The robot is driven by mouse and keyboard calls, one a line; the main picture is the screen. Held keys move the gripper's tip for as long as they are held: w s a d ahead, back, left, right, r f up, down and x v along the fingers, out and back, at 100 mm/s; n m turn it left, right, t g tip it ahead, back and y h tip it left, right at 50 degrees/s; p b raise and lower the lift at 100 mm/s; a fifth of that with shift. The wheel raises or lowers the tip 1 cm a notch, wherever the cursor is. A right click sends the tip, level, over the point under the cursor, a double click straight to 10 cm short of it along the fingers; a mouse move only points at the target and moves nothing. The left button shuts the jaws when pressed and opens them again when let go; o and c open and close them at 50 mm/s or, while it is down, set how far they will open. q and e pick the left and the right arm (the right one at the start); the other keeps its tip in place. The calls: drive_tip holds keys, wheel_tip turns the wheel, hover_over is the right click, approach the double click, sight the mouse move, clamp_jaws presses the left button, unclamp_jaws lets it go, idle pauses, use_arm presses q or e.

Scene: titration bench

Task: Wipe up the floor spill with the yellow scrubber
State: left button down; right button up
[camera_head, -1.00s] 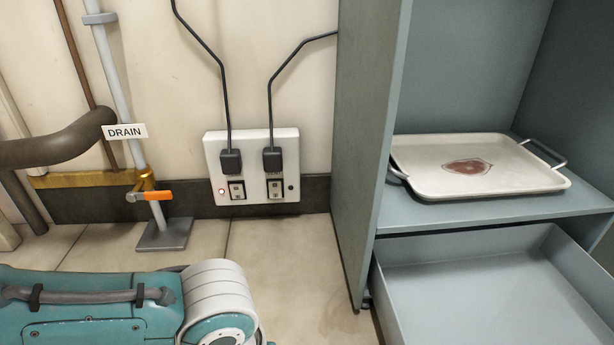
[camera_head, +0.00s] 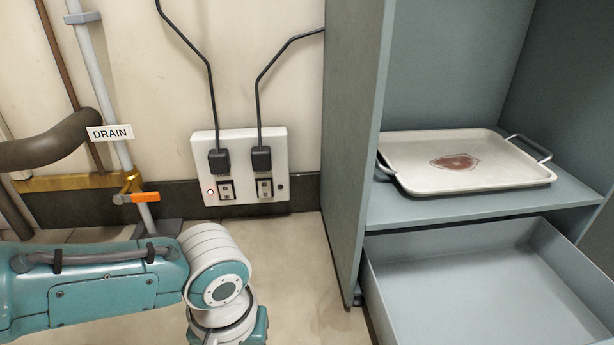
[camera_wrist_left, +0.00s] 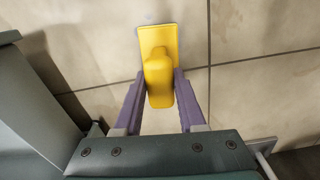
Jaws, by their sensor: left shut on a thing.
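The yellow scrubber (camera_wrist_left: 158,65) shows in the left wrist view, with its flat pad at the top and its rounded grip below. My left gripper (camera_wrist_left: 160,82) is shut on that grip, with a purple finger on each side. The scrubber is over the beige tiled floor (camera_wrist_left: 265,30); I cannot tell whether it touches it. In the head view my left arm crosses the lower left, and its gripper is out of frame. I cannot make out a clear floor spill. My right gripper is in neither view.
A grey-blue cabinet (camera_head: 350,150) stands at the right. Its shelf holds a white tray (camera_head: 410,178) with a reddish-brown stain, above an open drawer (camera_head: 470,275). A power outlet (camera_head: 238,165) and a drain pipe (camera_head: 100,75) with an orange-handled valve (camera_head: 136,198) are at the wall.

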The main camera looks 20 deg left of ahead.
use_arm(q)
drive_tip(key=shift+s+d+r+p, duration=0.15)
drive_tip(key=shift+s+d+p, duration=0.05)
drive_tip(key=shift+s+p, duration=0.2)
drive_tip(key=shift+s+d+r+p, duration=0.15)
drive_tip(key=shift+s+p, duration=0.2)
drive_tip(key=shift+s, duration=0.05)
drive_tip(key=shift+s+d, duration=0.2)
drive_tip(key=shift+s, duration=0.2)
drive_tip(key=shift+s+d+f+p, duration=0.15)
drive_tip(key=shift+s+d+p, duration=0.15)
drive_tip(key=shift+s+p, duration=0.1)
drive_tip(key=shift+s+d+p, duration=0.4)
drive_tip(key=shift+s+p, duration=0.15)
drive_tip(key=shift+p, duration=0.05)
drive_tip(key=shift+s+d+f+p, duration=0.2)
drive_tip(key=shift+s+d+p, duration=0.25)
drive_tip(key=shift+s, duration=0.45)
drive_tip(key=shift+d, duration=0.1)
